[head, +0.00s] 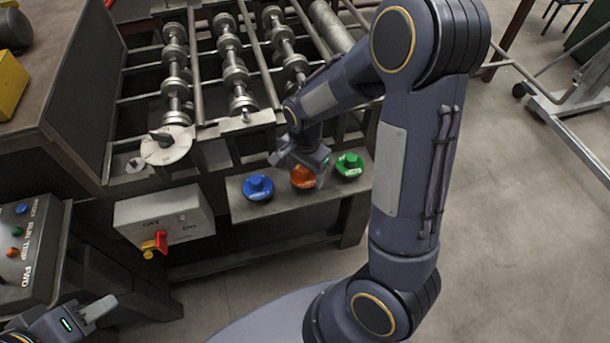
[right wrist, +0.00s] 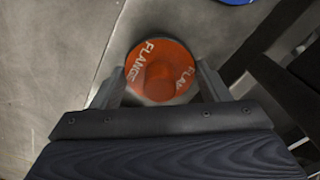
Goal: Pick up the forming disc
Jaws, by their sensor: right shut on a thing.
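An orange disc (head: 302,179) with a knob sits between a blue disc (head: 258,188) and a green disc (head: 349,165) at the front ledge of the machine. My right gripper (head: 316,178) comes down over the orange disc. In the right wrist view the orange disc (right wrist: 161,72), lettered FLANGE, lies between the two fingers, and the gripper is shut on its knob. I cannot tell whether the disc touches the ledge. My left gripper (head: 92,312) is at the lower left, away from the discs; its jaw opening does not show clearly.
The ledge (head: 240,207) bears the discs below a roller machine (head: 235,75). A grey switch box (head: 163,215) with a red and yellow handle is to the left. A push-button panel (head: 30,250) stands at the far left. Open floor (head: 530,240) lies to the right.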

